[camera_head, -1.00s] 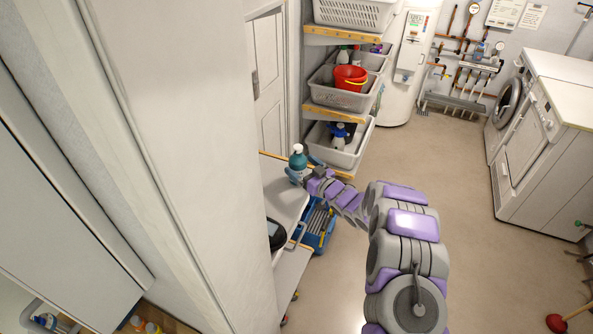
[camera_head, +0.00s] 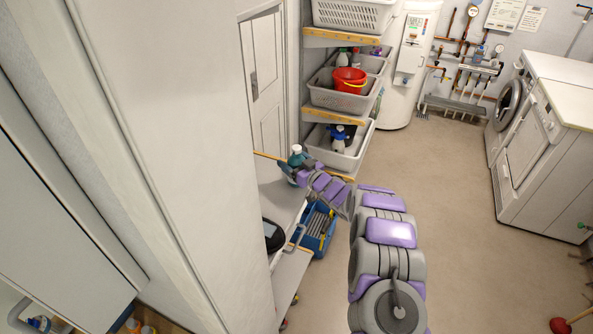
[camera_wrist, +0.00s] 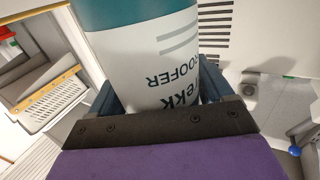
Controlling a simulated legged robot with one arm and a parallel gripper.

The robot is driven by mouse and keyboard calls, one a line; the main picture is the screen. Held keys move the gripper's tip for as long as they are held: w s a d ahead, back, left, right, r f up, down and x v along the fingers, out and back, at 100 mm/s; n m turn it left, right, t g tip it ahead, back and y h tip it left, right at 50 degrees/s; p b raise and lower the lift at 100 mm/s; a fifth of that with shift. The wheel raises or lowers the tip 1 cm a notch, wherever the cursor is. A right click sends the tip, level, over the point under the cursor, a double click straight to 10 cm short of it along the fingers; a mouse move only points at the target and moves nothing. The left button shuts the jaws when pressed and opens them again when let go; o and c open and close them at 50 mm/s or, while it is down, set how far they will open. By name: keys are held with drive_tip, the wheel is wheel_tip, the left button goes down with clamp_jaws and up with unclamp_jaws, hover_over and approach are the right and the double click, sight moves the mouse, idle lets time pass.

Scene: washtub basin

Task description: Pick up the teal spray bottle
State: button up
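The teal spray bottle (camera_head: 297,155) is at the far end of my arm, over the back of the white cart top (camera_head: 285,204). In the wrist view, the bottle (camera_wrist: 150,55) fills the upper middle, with a teal band and a white label with dark lettering. My gripper (camera_wrist: 155,88) has one finger on each side of the bottle, close against it, and looks shut on it. My gripper also shows in the head view (camera_head: 299,168), partly covering the bottle's lower part. Whether its base touches the cart cannot be told.
A blue caddy (camera_head: 318,230) hangs beside the cart, and a dark round object (camera_head: 272,235) sits on it. Shelves with grey baskets (camera_head: 345,100) and a red bucket (camera_head: 349,80) stand behind. A wall panel is close at left. Open floor (camera_head: 440,210) lies to the right.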

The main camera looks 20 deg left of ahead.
drive_tip(key=c, duration=1)
drive_tip(key=shift+o, duration=0.2)
